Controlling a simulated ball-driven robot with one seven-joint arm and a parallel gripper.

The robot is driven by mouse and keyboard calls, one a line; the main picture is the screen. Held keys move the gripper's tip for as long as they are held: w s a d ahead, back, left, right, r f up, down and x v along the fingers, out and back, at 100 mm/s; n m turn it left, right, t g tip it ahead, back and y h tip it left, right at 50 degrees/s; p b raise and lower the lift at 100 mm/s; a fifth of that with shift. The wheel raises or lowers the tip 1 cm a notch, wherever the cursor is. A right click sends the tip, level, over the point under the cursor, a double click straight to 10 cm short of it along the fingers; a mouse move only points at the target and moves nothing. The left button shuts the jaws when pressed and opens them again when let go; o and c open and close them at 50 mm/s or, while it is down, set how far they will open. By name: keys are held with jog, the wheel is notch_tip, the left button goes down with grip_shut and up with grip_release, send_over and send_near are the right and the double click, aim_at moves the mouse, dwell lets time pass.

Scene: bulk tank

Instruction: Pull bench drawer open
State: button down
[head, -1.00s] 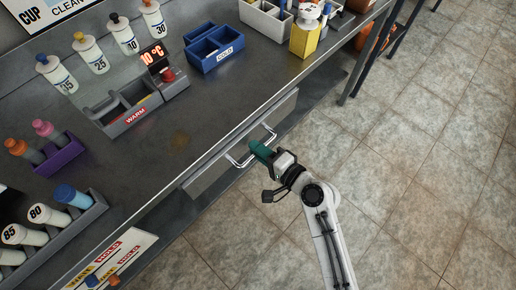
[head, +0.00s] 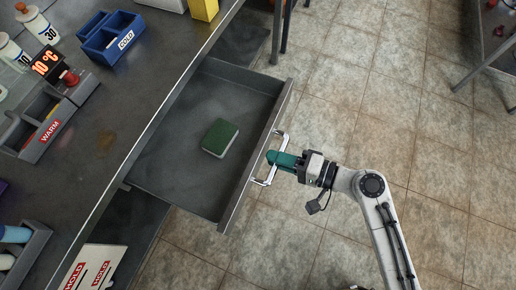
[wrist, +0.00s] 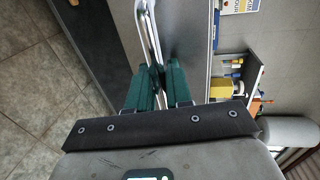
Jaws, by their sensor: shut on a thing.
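The bench drawer (head: 165,190) is open and sticks out from the front of the dark bench. Its metal bar handle (head: 268,181) is on the drawer front. My gripper (head: 274,158), with green fingers, is shut on the handle near its middle. In the wrist view the handle (wrist: 146,32) runs between the two green fingers (wrist: 157,80).
A blue box marked COLD (head: 112,38) and a grey box marked WARM (head: 40,125) stand on the bench top. A temperature display reads 10 °C (head: 45,62). The tiled floor (head: 340,90) right of the drawer is mostly clear. A metal leg frame (head: 482,65) stands at the upper right.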

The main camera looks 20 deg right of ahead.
jog(key=shift+f+v, duration=0.1)
jog(key=shift+v, duration=0.5)
jog(key=shift+f+v, duration=0.15)
jog(key=shift+v, duration=0.45)
jog(key=c, duration=1.2)
grip_release()
jog(key=shift+c, duration=0.2)
jog(key=shift+d, duration=0.1)
jog(key=v, duration=1)
jog(key=shift+s+d+b, duration=0.25)
jog(key=shift+b, duration=0.2)
